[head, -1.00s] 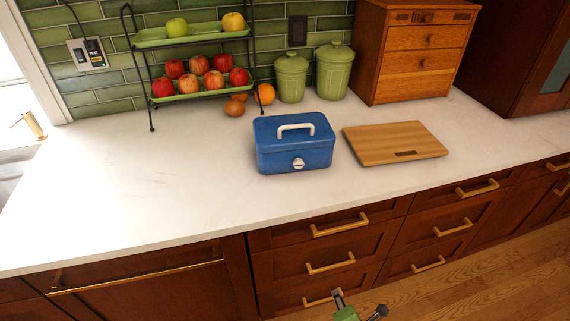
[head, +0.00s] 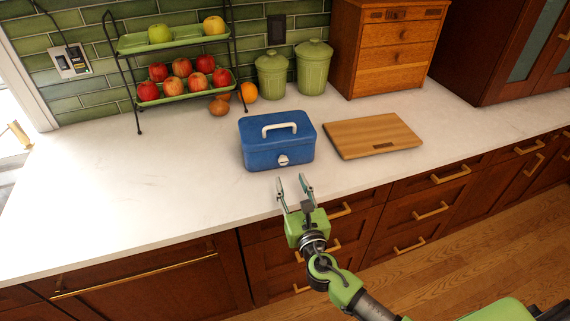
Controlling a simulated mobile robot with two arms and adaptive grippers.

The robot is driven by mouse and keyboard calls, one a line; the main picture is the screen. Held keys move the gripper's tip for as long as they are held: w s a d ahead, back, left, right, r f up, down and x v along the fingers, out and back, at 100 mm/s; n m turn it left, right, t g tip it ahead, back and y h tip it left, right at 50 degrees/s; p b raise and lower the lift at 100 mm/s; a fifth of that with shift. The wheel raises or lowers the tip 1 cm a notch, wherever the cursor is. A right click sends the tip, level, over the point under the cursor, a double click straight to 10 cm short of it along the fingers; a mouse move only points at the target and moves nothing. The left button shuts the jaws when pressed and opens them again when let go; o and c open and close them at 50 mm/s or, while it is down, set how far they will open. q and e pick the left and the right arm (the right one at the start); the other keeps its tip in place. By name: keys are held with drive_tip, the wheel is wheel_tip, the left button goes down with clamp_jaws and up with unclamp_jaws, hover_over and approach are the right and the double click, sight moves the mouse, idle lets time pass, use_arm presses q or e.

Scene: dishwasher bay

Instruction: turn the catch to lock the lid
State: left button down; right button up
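A blue box (head: 262,152) with a closed lid and a white handle (head: 279,127) on top stands on the white counter. A white catch (head: 283,160) sits on the middle of its front face; its exact turn is too small to read. My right gripper (head: 292,183) is open and empty just in front of the box, near the counter's front edge. Its two fingers point toward the catch, with a small gap between them and the box. My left gripper does not show.
A wooden board (head: 372,134) lies right of the box. Behind are green canisters (head: 312,70), a wooden drawer chest (head: 380,60) and a two-tier rack (head: 180,98) with fruit. The counter (head: 130,200) left of the box is clear.

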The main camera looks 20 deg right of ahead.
sight(284, 162)
drive_tip(key=w, duration=0.7)
drive_tip(key=shift+w+d, duration=0.25)
drive_tip(key=shift+w, duration=0.1)
clamp_jaws()
